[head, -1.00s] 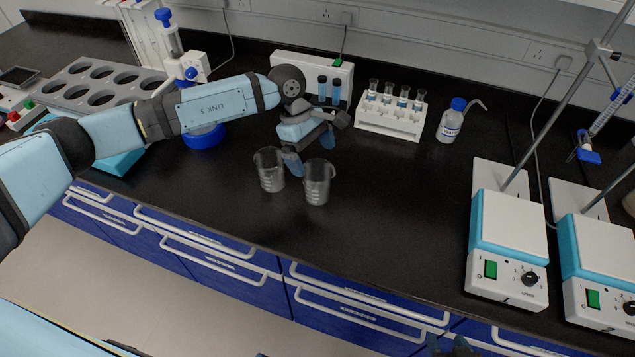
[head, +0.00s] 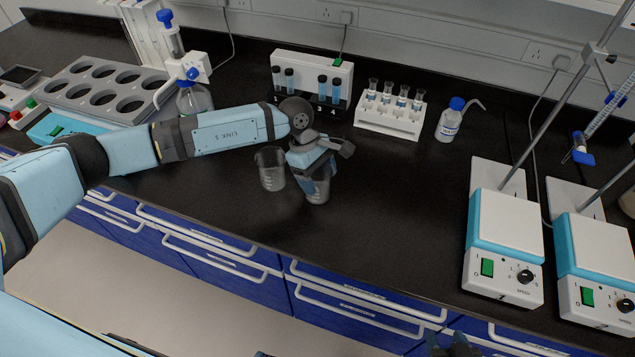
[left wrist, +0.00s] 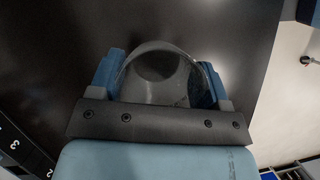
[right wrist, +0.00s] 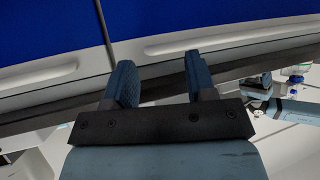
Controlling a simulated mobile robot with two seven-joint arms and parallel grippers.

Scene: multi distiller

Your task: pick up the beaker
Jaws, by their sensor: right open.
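Two clear glass beakers stand upright side by side on the black bench. The left beaker (head: 270,170) is free. The right beaker (head: 319,190) is partly hidden behind my left gripper (head: 318,178), which is lowered over it. In the left wrist view, the right beaker (left wrist: 160,80) is between the two widely spread blue fingers of my left gripper (left wrist: 158,82). The fingers are beside its wall; I cannot tell whether both press on it. My right gripper (right wrist: 160,82) is open and empty, in front of the blue drawers, low at the bottom edge of the head view (head: 452,346).
A test tube rack (head: 390,122) and a wash bottle (head: 450,122) stand behind the beakers to the right. Hotplate stirrers (head: 505,235) are at the right. A grey holed rack (head: 105,95) is at the left. Bench between beakers and stirrers is clear.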

